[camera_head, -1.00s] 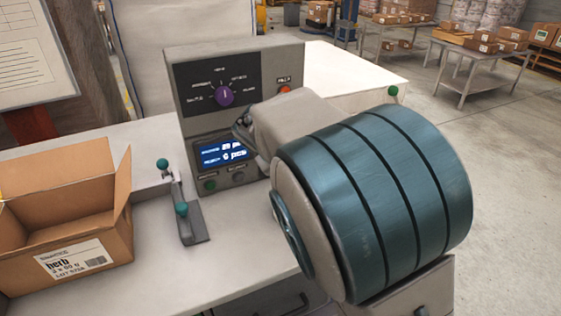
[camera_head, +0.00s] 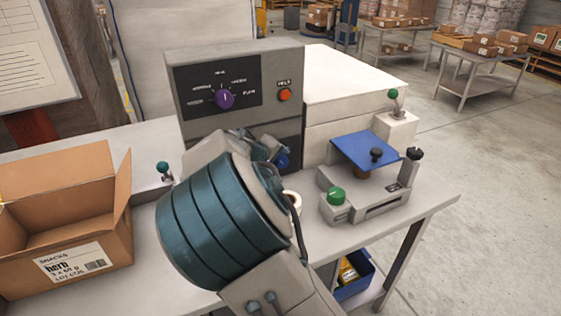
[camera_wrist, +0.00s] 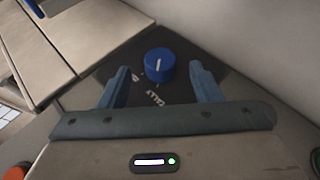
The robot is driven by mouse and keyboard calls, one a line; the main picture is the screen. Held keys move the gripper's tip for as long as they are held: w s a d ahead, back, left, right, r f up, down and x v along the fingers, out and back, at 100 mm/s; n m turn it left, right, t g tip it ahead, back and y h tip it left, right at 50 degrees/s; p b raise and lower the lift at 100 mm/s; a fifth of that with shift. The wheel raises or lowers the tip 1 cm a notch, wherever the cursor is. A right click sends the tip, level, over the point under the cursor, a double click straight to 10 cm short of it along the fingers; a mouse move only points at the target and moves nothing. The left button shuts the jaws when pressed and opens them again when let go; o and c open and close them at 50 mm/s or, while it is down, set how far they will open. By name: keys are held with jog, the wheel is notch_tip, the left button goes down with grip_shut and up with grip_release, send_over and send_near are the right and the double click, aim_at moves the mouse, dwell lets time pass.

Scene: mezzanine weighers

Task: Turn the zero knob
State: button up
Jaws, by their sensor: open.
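A blue knob (camera_wrist: 160,64) with a white pointer line sits on a dark plate in the wrist view. Lettering beside it looks like "TALLY"; I cannot read a "zero" label on any knob. In the head view the blue knob (camera_head: 283,160) shows low on the grey panel, partly behind my gripper (camera_head: 266,148). My gripper (camera_wrist: 160,72) is open, with one blue finger on each side of the knob; contact cannot be made out. Higher on the panel (camera_head: 291,60) is a purple knob (camera_head: 225,98) with printed labels around it.
An orange button (camera_head: 284,95) is on the panel. An open carton (camera_head: 60,215) stands at left. At right is a device with a blue plate (camera_head: 366,150), a green knob (camera_head: 336,197) and a black knob (camera_head: 414,154). My arm hides the panel's display.

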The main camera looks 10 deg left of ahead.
aim_at(281, 162)
jog(key=shift+x, duration=1.8)
jog(key=c, duration=1)
